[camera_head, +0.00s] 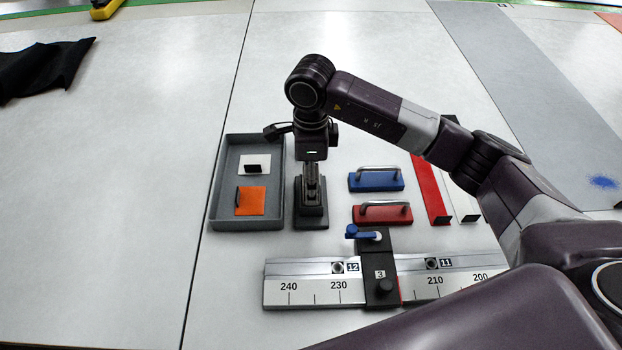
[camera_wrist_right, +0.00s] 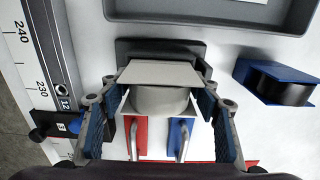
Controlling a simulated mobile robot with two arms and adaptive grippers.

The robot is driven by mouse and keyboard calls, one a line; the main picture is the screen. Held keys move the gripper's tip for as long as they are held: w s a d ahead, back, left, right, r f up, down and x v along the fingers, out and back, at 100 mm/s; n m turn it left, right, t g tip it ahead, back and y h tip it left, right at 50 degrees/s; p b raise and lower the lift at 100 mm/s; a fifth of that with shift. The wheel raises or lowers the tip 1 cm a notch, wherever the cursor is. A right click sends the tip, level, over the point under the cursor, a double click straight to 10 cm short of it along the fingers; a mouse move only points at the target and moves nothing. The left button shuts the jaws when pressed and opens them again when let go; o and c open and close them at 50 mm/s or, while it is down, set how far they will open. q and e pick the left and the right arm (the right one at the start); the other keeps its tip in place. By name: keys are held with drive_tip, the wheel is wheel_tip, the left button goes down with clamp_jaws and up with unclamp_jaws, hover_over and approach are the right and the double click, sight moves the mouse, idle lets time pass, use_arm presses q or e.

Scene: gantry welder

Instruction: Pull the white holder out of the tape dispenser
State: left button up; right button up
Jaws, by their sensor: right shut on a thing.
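The dark tape dispenser (camera_head: 312,222) stands on the white table, just right of the grey tray. Its dark end also shows in the right wrist view (camera_wrist_right: 152,46). The white holder (camera_wrist_right: 160,72) has a flat pale top with a rounded pale part below it, and lies between my right fingers in that view. My right gripper (camera_head: 311,195) points straight down over the dispenser and is shut on the white holder. The holder's lower part and its seat in the dispenser are hidden. My left gripper is in neither view.
The grey tray (camera_head: 215,205) holds a white plate and an orange plate (camera_head: 252,201). Blue (camera_head: 376,181) and red (camera_head: 382,214) handled blocks stand close right. A ruler rail (camera_head: 315,290) lies in front. A blue-and-black object (camera_wrist_right: 282,80) is nearby. The left table is largely clear.

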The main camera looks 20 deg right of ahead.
drive_tip(key=shift+r+p, duration=1.15)
drive_tip(key=shift+r, duration=1.8)
